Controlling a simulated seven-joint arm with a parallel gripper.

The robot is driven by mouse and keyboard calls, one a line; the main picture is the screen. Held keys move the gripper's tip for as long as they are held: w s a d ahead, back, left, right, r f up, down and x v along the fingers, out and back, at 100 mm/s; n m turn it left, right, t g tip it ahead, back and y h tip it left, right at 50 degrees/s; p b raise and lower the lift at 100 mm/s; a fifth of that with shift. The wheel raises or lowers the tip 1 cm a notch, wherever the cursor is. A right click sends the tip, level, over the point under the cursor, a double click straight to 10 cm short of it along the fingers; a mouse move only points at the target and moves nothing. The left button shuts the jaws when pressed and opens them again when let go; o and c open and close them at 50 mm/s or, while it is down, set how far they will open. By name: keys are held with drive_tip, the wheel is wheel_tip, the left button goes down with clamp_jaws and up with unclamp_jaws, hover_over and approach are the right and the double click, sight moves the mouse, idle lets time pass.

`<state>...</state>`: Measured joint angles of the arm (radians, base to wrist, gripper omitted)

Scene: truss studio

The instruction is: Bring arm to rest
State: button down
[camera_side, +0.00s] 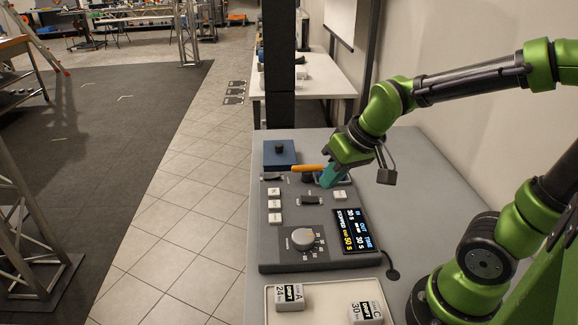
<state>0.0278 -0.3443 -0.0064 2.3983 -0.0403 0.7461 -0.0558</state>
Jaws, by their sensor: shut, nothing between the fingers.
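My arm is green and black and reaches in from the right side of the view. My gripper (327,180) points down over the upper right part of a dark control panel (290,257). Its fingers are shut with nothing seen between them. An orange bar (308,168) shows just left of the fingers. I cannot tell whether the fingertips touch the panel.
The panel carries a grey knob (303,237), several white buttons and a lit display (352,231). A blue box (280,154) stands behind it. A pale tray (330,309) in front holds two labelled blocks. The grey table (425,190) is clear to the right.

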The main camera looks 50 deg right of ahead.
drive_tip(key=s+a+r+t+y, duration=0.1)
drive_tip(key=s+a+r+t, duration=0.1)
drive_tip(key=s+r, duration=0.3)
drive_tip(key=shift+s+a+r+m, duration=0.3)
drive_tip(key=shift+s+m, duration=0.1)
drive_tip(key=shift+s, duration=0.15)
